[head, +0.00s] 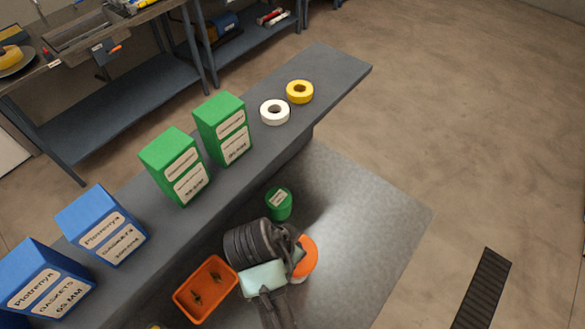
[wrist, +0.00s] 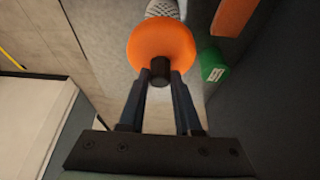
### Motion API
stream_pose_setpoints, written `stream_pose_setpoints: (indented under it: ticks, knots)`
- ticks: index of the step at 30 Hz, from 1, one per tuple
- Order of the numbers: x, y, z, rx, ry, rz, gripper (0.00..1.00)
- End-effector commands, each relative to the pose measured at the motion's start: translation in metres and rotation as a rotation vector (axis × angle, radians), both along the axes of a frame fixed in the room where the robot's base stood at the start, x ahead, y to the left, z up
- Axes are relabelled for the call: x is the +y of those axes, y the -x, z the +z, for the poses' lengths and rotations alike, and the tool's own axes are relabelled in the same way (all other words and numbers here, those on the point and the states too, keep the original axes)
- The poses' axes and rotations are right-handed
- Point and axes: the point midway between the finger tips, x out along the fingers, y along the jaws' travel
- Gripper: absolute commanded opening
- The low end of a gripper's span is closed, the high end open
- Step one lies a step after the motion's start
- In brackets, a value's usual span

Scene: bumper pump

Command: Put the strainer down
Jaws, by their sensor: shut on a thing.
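The strainer seems to be the piece with a round orange cap (wrist: 161,45), a black stub and a pale mesh part (wrist: 163,8) beyond it in the wrist view. My gripper (wrist: 160,75) is shut on the black stub, with a finger on each side. In the head view the orange cap (head: 306,259) shows at the right of my wrist, over the grey bench top. My arm hides the fingertips and much of the strainer there. I cannot tell whether the strainer touches the bench.
An orange tray (head: 181,303) holding small brass-coloured parts lies left of my arm. A green can (head: 278,204) stands behind it. The raised shelf (head: 335,75) carries green boxes (head: 222,128), blue boxes (head: 103,225), a white roll (head: 275,112) and a yellow roll (head: 300,91). The bench at right (head: 375,220) is clear.

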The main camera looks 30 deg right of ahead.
Motion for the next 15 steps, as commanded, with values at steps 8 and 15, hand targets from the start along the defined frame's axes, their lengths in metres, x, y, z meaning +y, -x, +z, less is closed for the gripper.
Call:
stream_pose_setpoints:
  ticks: [8,15]
  knots:
    - [0.0,0.0,-0.023,-0.001,0.001,0.0,0.0]
    - [0.0,0.0,-0.025,-0.001,0.001,0.0,0.0]
